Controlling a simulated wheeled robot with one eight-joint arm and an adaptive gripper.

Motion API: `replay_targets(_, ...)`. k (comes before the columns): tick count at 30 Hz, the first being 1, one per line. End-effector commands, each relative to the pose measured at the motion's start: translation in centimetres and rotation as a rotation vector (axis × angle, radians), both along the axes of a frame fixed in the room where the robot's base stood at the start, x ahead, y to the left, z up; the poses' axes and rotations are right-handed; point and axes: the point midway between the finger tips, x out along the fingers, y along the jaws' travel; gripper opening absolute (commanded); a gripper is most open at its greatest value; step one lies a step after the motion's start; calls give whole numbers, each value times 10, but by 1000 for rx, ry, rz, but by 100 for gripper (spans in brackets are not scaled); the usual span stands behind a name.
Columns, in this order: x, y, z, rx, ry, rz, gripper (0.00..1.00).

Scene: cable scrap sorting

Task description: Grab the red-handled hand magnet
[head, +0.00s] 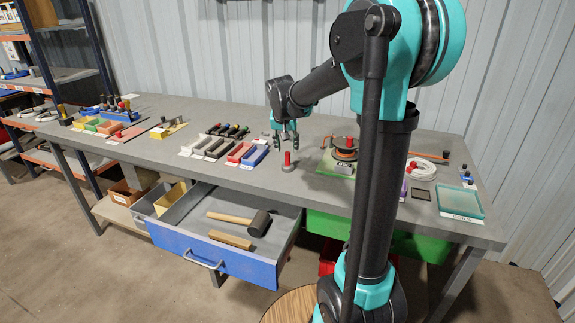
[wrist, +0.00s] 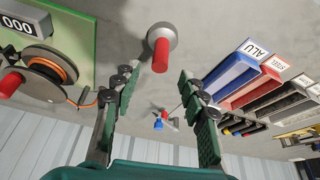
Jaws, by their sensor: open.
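The hand magnet (head: 287,163) stands upright on the grey workbench, with a red handle on a round grey base. In the wrist view the magnet (wrist: 161,53) is at the upper middle, beyond the fingertips and roughly centred between them. My gripper (head: 286,132) is above the bench, just behind and above the magnet in the head view. In the wrist view my gripper (wrist: 158,82) has its two green-padded fingers spread wide with nothing between them. The magnet is free of the fingers.
Blue ALU bin (head: 255,155) and red STEEL bin (head: 239,152) stand left of the magnet. A green board (head: 337,166) with an orange cable spool (head: 344,150) lies to the right. An open blue drawer (head: 231,261) holds a mallet (head: 240,219). Bench around the magnet is clear.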

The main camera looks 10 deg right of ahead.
Motion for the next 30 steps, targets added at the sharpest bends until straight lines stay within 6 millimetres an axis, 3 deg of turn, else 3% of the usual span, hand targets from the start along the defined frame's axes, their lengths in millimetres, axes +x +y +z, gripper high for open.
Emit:
replay_targets(13, 10, -5, -48, 0, 0, 0, 43)
replay_targets(22, 12, -5, -53, 0, 0, 1, 43)
replay_targets(30, 12, -5, -53, 0, 0, 1, 12)
